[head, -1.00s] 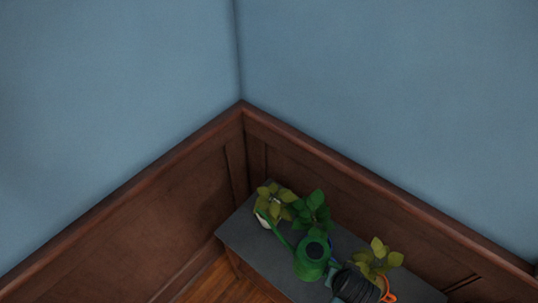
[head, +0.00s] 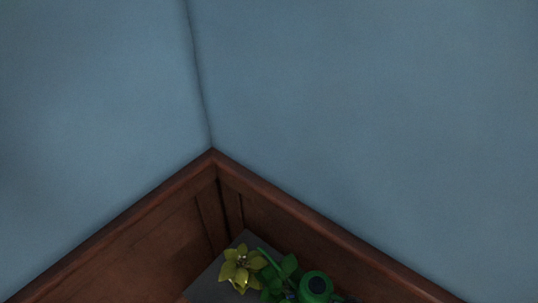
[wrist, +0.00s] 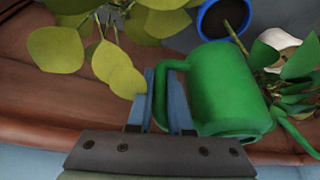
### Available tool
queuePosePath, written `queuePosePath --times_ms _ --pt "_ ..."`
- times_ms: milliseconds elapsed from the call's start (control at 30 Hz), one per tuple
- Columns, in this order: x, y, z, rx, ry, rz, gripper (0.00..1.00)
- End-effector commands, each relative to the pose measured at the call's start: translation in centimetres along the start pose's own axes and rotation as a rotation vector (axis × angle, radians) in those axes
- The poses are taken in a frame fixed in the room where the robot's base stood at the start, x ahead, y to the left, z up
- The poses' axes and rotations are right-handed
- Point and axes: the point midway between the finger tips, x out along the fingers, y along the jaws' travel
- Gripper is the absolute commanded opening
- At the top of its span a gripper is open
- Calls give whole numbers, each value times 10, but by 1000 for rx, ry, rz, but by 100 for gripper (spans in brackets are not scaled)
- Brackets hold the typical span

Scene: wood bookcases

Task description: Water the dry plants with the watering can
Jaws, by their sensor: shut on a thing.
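The green watering can (wrist: 222,90) is held by its handle between the blue fingers of my gripper (wrist: 167,100) in the wrist view. In the head view the can (head: 317,287) is at the bottom edge, partly cut off, and my gripper is out of sight there. A plant with yellowish leaves (head: 242,268) is left of the can, with a dark green plant (head: 284,272) between them. In the wrist view, yellowish leaves (wrist: 57,49) are left of the can and dark green leaves (wrist: 298,58) right of it.
The plants stand on a grey-topped surface (head: 209,281) in the corner, against brown wood panelling (head: 160,245). Blue walls (head: 350,120) rise above it. The wrist view also shows a blue pot (wrist: 204,22) with dark contents and a white pot (wrist: 281,42).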

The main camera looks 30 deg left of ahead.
Motion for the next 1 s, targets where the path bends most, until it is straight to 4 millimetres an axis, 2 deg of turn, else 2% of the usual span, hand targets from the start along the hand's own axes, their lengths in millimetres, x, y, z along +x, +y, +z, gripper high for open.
queuePosePath --times_ms 367,567,867,1000 --pt "-2 0 -2 -5 4 2 0" --pt "-10 -3 -6 -28 -6 41 0" --pt "-33 -12 -17 -83 -31 168 0" --pt "-33 -13 -17 -87 -36 183 0"
